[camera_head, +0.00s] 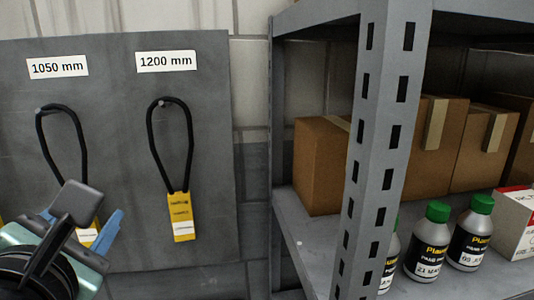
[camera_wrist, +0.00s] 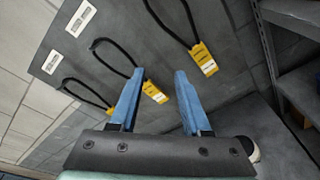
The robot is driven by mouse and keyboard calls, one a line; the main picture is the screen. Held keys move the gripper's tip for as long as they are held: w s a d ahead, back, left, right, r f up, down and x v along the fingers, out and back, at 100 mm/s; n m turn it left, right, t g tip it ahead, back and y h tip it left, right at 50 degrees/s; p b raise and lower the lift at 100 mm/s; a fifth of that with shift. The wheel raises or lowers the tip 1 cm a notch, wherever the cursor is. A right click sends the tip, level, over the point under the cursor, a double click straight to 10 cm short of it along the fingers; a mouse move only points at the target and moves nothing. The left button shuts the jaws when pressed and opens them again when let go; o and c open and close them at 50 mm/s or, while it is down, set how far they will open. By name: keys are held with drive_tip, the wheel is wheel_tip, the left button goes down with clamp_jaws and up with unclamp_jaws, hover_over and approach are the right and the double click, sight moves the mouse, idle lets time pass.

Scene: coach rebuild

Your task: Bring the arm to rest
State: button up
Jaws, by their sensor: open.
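My gripper (camera_wrist: 157,104) shows in the wrist view with its two blue fingers apart and nothing between them. Beyond the fingers is a grey board with several black loops on pegs, each with a yellow tag.
The grey board (camera_head: 215,120) is against a block wall. A grey metal shelf unit (camera_head: 375,150) stands at the right, its upright close in view. It holds cardboard boxes (camera_head: 428,150) and several grey bottles with green caps (camera_head: 428,252). A white and red box (camera_head: 517,225) is beside them.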

drive_tip(key=s+d+r+m+t+h+b, duration=0.2)
drive_tip(key=d+r+m+t, duration=0.4)
drive_tip(key=d+m, duration=0.5)
drive_tip(key=s+d+r+m+t+h+b, duration=0.2)
drive_tip(key=d+r+m+t, duration=0.3)
drive_tip(key=m, duration=1.4)
drive_tip(key=s+d+r+h, duration=0.1)
drive_tip(key=d+r, duration=0.2)
drive_tip(key=d, duration=0.3)
drive_tip(key=shift+r+m+t+b, duration=0.15)
drive_tip(key=shift+m+t+b, duration=0.15)
drive_tip(key=shift+t, duration=0.1)
drive_tip(key=shift+s+a, duration=0.1)
drive_tip(key=shift+s, duration=0.05)
